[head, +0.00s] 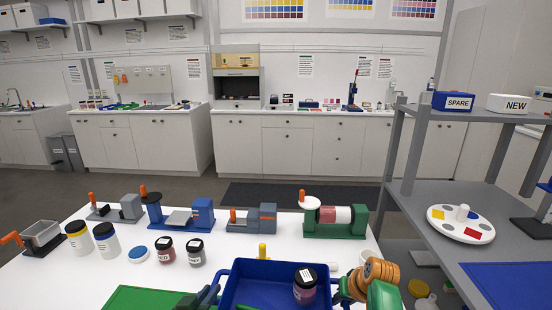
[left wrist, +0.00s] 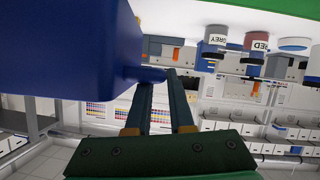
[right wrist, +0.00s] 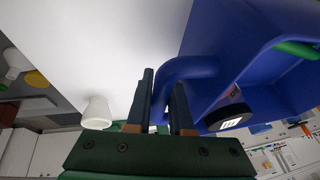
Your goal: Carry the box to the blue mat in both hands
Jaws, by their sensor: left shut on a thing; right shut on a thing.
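The blue box (head: 262,291) is at the bottom middle of the head view, its near side cut off by the frame edge. A dark-lidded jar (head: 305,285) stands inside it. My left gripper (left wrist: 158,78) is shut on the box's left handle (left wrist: 148,73); in the head view it is at the box's left side (head: 205,297). My right gripper (right wrist: 163,82) is shut on the right handle (right wrist: 190,66), beside the box's right side. Whether the box touches the table is hidden. The blue mat (head: 515,281) lies on the grey shelf unit at right.
The white table (head: 85,283) holds a green mat (head: 140,298), several jars and clamp-like devices behind the box. A round palette (head: 460,230) stands on the grey shelf (head: 425,215) behind the blue mat. A shelf post (head: 395,170) rises at the shelf's left.

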